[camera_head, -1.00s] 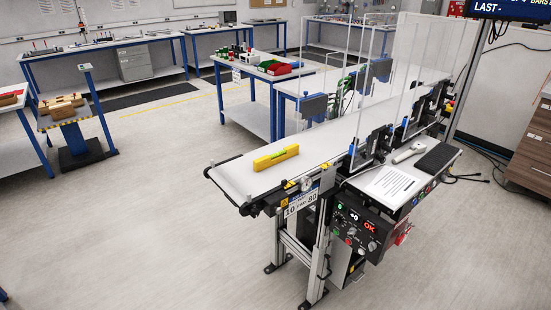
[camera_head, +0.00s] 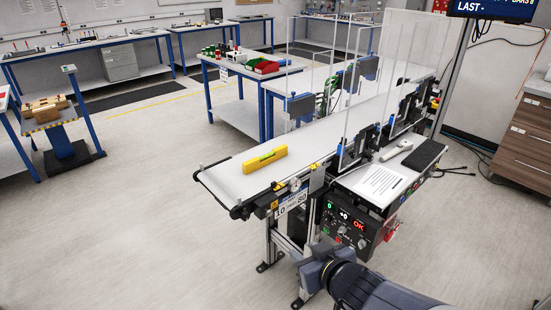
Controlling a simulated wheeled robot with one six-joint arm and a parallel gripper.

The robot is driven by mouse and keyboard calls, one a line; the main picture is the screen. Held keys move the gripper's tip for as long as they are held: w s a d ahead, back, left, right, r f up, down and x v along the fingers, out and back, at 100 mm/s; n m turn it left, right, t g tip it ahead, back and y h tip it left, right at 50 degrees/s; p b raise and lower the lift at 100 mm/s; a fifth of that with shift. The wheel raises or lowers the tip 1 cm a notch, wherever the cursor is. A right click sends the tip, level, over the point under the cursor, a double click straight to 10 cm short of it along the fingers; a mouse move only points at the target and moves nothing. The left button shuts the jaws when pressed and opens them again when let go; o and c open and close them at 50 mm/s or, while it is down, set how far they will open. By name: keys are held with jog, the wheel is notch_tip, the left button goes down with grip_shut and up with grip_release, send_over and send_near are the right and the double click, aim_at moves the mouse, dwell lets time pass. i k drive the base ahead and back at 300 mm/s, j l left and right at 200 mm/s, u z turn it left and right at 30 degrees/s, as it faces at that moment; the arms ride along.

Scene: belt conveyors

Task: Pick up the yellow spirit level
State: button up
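The yellow spirit level (camera_head: 265,159) lies on the white belt of the conveyor (camera_head: 229,182), close to its near left end. It is a short yellow bar with a greenish vial along its top. My arm (camera_head: 365,290) comes in from the bottom edge, in front of the conveyor's control box. Its end (camera_head: 318,268) is a dark block low beside the conveyor's legs, well below and to the right of the level and apart from it. Gripper fingers cannot be made out.
Clear upright panels (camera_head: 357,75) and black sensor brackets (camera_head: 355,148) stand along the belt beyond the level. A side shelf holds a paper sheet (camera_head: 380,183) and a white handheld device (camera_head: 396,150). The control box (camera_head: 345,225) hangs below. Floor to the left is free.

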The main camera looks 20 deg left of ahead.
aim_at(253, 164)
jog(key=j+z, duration=0.2)
jog(key=z, duration=0.2)
jog(key=i+j+z, duration=0.1)
jog(key=j+z, duration=0.15)
jog(key=z, duration=0.15)
jog(key=j+z, duration=0.2)
jog(key=z, duration=0.2)
jog(key=j+z, duration=0.25)
jog(key=z, duration=0.15)
jog(key=k+j+z, duration=0.1)
jog(key=j, duration=0.35)
jog(key=k+j+z, duration=0.1)
jog(key=j, duration=0.35)
jog(key=k+j+z, duration=0.15)
jog(key=k+j, duration=0.15)
jog(key=k+j+z, duration=0.1)
jog(key=j, duration=0.4)
jog(key=k+j+z, duration=0.1)
jog(key=k+j, duration=0.4)
jog(key=j, duration=0.15)
jog(key=k+j, duration=0.1)
jog(key=j, duration=0.15)
